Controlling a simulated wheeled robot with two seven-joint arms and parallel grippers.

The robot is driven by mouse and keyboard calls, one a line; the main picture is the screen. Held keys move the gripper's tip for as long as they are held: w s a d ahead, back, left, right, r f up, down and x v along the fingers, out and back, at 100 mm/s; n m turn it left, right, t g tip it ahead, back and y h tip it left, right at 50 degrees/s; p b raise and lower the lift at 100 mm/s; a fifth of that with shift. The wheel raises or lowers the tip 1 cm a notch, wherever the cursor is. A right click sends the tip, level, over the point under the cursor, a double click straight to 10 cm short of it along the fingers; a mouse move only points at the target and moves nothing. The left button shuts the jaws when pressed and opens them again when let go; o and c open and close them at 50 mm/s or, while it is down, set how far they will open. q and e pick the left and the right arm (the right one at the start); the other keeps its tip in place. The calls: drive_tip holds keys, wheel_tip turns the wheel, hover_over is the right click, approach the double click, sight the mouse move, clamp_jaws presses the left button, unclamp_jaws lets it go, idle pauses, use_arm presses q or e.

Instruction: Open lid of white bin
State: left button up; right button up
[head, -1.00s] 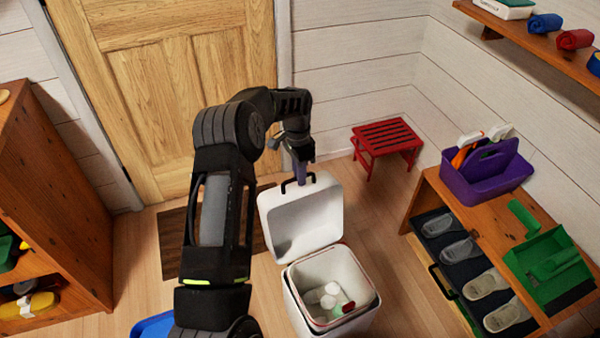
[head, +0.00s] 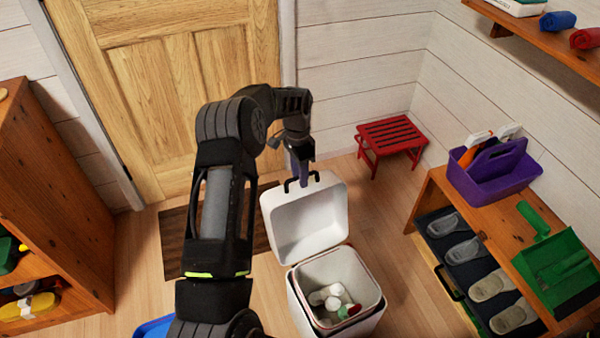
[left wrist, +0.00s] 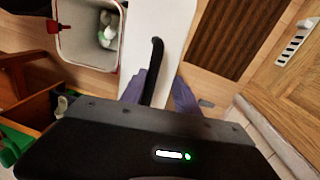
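The white bin (head: 366,322) stands on the floor with its lid (head: 308,228) raised and tilted back toward the door. Several white and green items (head: 333,298) lie inside. The bin's open top also shows in the left wrist view (left wrist: 70,45). The lid's black handle (head: 289,185) is on its far edge. My left gripper (head: 302,175) is at this handle. In the left wrist view, its two purple fingers (left wrist: 159,90) stand apart on either side of the handle (left wrist: 154,62), with a gap visible. My right gripper is out of view.
A wooden door (head: 165,80) and dark mat (head: 180,245) are behind my left arm. A red stool (head: 392,134) stands behind the bin. A wooden bench (head: 440,190) with a purple caddy (head: 495,180) and green dustpan (head: 560,268) is at right. A wooden shelf (head: 50,190) is at left.

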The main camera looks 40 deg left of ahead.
use_arm(q)
drive_tip(key=shift+w+a+r, duration=0.1)
drive_tip(key=shift+w+r, duration=0.15)
drive_tip(key=shift+r, duration=0.05)
drive_tip(key=shift+r, duration=0.2)
wheel_tip(320, 180, up, 7)
drive_tip(key=shift+a+p, duration=0.25)
drive_tip(key=shift+p, duration=0.2)
idle(0.4)
